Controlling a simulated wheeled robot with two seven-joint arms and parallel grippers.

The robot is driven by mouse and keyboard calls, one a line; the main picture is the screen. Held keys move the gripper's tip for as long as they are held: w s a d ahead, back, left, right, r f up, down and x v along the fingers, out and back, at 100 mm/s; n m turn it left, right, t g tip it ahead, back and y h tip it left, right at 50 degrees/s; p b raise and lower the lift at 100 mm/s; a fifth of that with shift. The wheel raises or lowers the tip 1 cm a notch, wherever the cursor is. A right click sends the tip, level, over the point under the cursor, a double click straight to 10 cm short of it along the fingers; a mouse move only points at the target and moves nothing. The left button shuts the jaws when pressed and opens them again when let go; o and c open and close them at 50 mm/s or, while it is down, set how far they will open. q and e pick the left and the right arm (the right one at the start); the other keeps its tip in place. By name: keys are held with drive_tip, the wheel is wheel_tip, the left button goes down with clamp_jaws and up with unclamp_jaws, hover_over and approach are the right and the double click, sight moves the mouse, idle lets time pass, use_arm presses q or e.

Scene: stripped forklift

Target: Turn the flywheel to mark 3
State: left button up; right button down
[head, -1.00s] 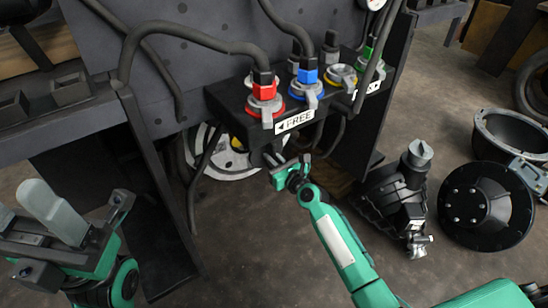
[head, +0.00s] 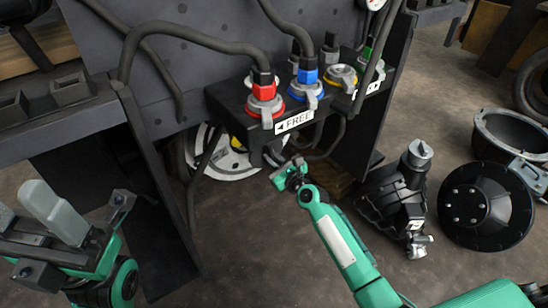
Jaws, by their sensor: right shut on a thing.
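The flywheel (head: 228,165) is a pale disc with dark openings and a yellow part, low behind the black coupling block (head: 232,123). The block, hoses and a dark upright hide much of it, and I cannot read any mark on it. My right gripper (head: 283,168) is just below the block, to the right of the visible disc. It is shut on a dark handle (head: 271,155) under the block; its jaws partly hide the handle, and where the handle leads is unclear. My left gripper (head: 32,208) is at the lower left, its grey fingers apart and empty.
Red (head: 264,100), blue (head: 306,88) and other couplings with hoses sit on the block, above a label reading "FREE" (head: 295,122). A black machine part (head: 400,200), a round cover (head: 485,205) and a housing (head: 510,135) lie at right. Floor below the gripper is clear.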

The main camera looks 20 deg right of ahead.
drive_tip(key=shift+w+r, duration=0.35)
drive_tip(key=shift+n, duration=1.4)
